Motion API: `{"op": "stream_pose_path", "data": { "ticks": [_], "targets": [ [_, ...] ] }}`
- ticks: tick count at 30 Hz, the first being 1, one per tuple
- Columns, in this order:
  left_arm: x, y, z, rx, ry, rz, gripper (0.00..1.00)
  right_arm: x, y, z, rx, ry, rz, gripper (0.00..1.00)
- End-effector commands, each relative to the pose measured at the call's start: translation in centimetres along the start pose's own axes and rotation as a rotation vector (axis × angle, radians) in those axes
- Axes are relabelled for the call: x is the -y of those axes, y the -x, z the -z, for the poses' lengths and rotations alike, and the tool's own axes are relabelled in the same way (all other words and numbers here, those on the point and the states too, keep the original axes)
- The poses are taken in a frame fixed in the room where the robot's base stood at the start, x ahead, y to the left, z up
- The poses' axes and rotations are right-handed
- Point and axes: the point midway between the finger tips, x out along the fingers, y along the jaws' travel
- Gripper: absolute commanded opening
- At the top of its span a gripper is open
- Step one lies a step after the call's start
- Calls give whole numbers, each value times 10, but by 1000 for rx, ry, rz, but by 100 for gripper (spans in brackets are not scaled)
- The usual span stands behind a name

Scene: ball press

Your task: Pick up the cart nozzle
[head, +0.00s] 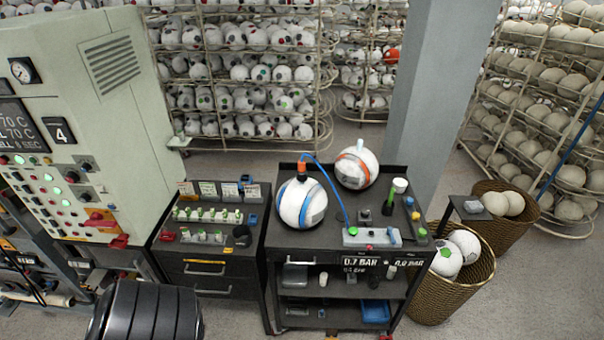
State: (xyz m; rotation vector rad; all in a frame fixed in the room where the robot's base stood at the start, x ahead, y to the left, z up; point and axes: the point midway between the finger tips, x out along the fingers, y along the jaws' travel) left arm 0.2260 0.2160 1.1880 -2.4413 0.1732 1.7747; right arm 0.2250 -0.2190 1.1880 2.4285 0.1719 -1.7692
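A small orange-and-black nozzle (302,170) stands at the top of a white ball with blue bands (301,203) on the black cart (335,243). I cannot tell whether it is inserted in the ball or just behind it. A thin blue hose (332,183) arcs from the nozzle's top down to a grey box with a green knob (352,232) at the cart's front. Neither of my grippers is in view, and nothing is seen touching the nozzle.
A white ball with orange bands (357,167) sits behind, right of the nozzle. Small bottles and tools crowd the cart's right side. A dark drawer cabinet (205,268) and a control panel (70,130) stand left. Wicker baskets (455,290) stand right, near a grey pillar (430,90).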

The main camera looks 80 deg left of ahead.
Motion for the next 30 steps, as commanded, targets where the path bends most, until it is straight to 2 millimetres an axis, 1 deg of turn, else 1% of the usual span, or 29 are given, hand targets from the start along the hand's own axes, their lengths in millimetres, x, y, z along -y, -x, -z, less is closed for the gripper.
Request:
{"op": "stream_pose_path", "data": {
  "ticks": [8, 9, 27, 28, 30],
  "targets": [
    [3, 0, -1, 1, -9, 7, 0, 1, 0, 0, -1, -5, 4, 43],
    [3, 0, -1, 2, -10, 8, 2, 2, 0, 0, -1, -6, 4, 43],
    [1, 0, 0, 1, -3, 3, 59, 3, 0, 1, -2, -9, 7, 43],
    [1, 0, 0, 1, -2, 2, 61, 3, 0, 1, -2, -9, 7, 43],
    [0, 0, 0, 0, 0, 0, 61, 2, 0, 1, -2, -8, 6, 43]
  ]
}}
